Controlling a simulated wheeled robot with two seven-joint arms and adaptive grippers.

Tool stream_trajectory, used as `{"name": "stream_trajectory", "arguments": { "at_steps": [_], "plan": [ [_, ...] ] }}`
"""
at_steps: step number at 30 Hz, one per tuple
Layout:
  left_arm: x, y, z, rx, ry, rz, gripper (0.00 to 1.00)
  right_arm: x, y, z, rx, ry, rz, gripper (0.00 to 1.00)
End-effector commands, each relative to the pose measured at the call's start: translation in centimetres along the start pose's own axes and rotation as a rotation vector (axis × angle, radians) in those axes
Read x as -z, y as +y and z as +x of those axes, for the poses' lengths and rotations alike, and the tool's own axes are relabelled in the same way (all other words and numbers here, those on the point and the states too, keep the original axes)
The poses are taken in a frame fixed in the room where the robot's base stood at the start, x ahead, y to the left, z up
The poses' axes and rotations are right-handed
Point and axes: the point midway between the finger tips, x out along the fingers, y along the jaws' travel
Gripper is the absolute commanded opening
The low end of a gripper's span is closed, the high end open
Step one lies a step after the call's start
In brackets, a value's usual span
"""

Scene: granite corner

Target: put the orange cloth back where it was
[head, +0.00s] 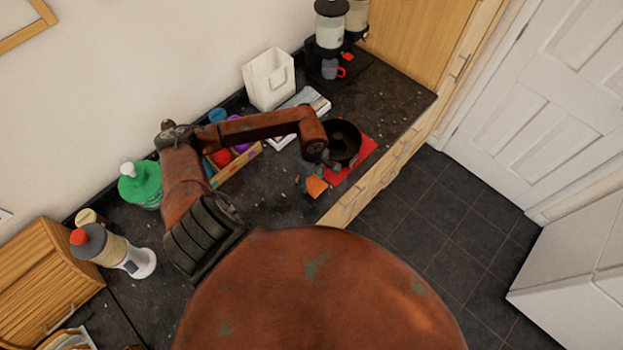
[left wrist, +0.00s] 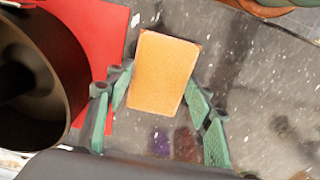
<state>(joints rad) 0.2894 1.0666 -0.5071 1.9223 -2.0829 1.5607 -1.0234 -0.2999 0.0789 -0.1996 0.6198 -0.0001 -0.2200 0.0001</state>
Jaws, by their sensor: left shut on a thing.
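The orange cloth (head: 316,187) shows as a small flat orange piece near the front edge of the dark counter. In the left wrist view the cloth (left wrist: 163,72) is a rounded rectangle between the green fingers. My left gripper (head: 306,180) is shut on the cloth, just left of the red mat (head: 364,158). A black pan (head: 345,141) stands on the mat; in the left wrist view the pan (left wrist: 45,70) fills the left side, close to the fingers. I cannot tell whether the cloth touches the counter. My right gripper is not in view.
A white container (head: 269,79) and a flat stack (head: 302,108) are at the back. The counter (head: 267,192) left of the gripper is clear.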

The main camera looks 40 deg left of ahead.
Motion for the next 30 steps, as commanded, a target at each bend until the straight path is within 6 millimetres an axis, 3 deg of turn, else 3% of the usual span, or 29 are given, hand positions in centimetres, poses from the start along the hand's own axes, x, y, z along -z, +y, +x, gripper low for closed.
{"name": "stream_trajectory", "arguments": {
  "at_steps": [13, 14, 15, 21, 30],
  "plan": [
    [-0.02, 0.01, 0.83, 0.0, 0.001, 0.001, 0.26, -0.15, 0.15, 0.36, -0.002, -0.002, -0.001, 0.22],
    [-0.03, -0.01, 0.72, 0.0, 0.0, 0.001, 0.5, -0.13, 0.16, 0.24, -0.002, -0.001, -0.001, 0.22],
    [-0.04, -0.01, 0.68, 0.0, 0.0, 0.001, 0.53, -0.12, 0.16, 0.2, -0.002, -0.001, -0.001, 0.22],
    [-0.04, 0.0, 0.64, 0.0, 0.0, 0.001, 0.66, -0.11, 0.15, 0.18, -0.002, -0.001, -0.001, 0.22],
    [-0.05, 0.0, 0.48, 0.0, 0.0, 0.001, 0.66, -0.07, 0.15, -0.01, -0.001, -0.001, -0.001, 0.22]
  ]
}}
